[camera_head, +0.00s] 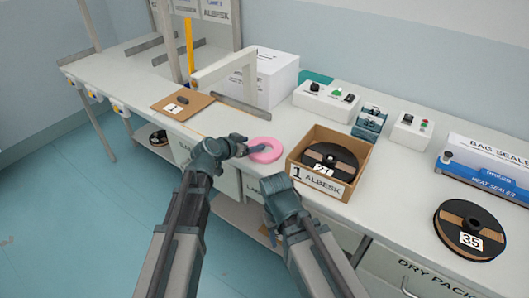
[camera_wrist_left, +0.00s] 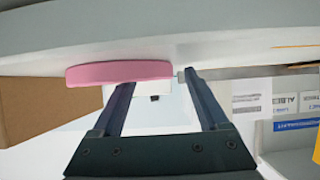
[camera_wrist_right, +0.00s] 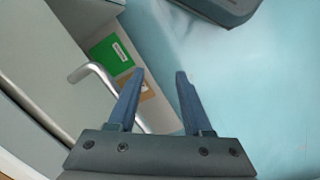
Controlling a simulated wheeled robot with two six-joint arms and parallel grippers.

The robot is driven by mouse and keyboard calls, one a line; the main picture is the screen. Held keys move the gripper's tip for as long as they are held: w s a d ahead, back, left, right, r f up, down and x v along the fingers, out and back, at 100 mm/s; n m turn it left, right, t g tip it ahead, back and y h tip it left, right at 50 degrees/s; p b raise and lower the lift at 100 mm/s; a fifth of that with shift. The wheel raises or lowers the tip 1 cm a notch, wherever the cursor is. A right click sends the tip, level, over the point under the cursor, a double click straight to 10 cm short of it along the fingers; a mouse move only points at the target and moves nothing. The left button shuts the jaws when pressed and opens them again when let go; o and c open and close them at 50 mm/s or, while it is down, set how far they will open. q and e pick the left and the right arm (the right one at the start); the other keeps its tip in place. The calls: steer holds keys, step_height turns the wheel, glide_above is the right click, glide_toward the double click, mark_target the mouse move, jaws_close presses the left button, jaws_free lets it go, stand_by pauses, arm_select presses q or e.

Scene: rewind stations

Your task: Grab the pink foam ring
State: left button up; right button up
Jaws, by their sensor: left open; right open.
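The pink foam ring (camera_head: 265,149) lies flat on the white bench, left of the cardboard box. In the left wrist view the ring (camera_wrist_left: 118,72) shows edge-on as a pink band beyond the fingertips, toward the left finger. My left gripper (camera_head: 243,146) is open at the ring's left side, with its fingers at or just over the near rim; I cannot tell whether they touch it. In the left wrist view my left gripper (camera_wrist_left: 155,80) has nothing between its fingers. My right gripper (camera_wrist_right: 158,72) is open and empty, below the bench front, facing the floor and a cabinet handle.
A cardboard box (camera_head: 314,184) marked 1 holds a black reel (camera_head: 331,157) right of the ring. A white machine arm (camera_head: 225,66) stands behind. Another reel (camera_head: 470,228) marked 35 sits far right. Bench around the ring is mostly clear.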

arm_select(q)
jaws_close()
steer(key=shift+r, duration=0.2)
stand_by(0.3)
